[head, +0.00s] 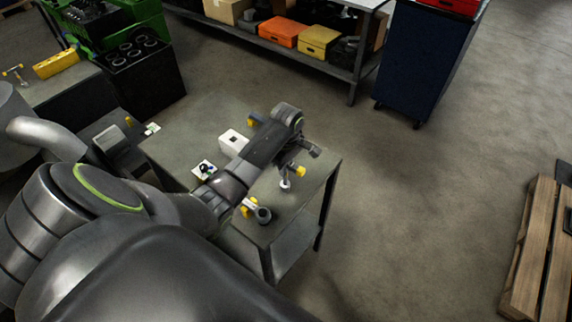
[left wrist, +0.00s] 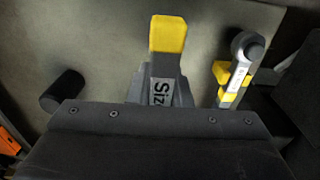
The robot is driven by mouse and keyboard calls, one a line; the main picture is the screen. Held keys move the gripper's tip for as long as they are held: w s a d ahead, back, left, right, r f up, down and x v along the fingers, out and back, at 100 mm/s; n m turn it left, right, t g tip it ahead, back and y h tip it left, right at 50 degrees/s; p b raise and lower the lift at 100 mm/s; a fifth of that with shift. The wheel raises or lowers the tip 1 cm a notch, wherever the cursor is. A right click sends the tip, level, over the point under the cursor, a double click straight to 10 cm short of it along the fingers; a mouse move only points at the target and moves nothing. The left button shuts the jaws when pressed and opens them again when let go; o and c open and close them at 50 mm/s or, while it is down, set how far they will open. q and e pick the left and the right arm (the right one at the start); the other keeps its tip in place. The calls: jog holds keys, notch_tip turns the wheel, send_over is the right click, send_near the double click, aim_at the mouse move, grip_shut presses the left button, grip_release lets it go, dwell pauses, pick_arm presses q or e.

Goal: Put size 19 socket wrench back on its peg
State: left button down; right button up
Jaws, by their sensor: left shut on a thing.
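My left gripper (head: 304,160) is over the right part of the small grey table. It is shut on a socket wrench with a yellow end (head: 299,171). In the left wrist view, the held wrench (left wrist: 168,38) has a yellow end and a grey part with a label whose visible letters read "Siz"; the size number is hidden. The gripper (left wrist: 162,88) grips it below the yellow end. A second yellow and grey tool (head: 250,207) is near the table's front edge; a yellow-banded piece with a round grey head (left wrist: 236,75) shows beside the held wrench. My right gripper is out of view.
The small table (head: 205,125) also bears a white box (head: 232,143) and a small white item with dark marks (head: 204,169). A shelf with orange (head: 282,31) and yellow (head: 318,42) boxes stands behind. A blue cabinet (head: 424,60) and wooden pallet (head: 540,250) are right.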

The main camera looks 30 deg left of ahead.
pick_arm(q)
jog(key=shift+f, duration=0.35)
jog(key=c, duration=0.7)
grip_release()
jog(key=shift+r+p, duration=0.3)
jog(key=shift+r, duration=4.2)
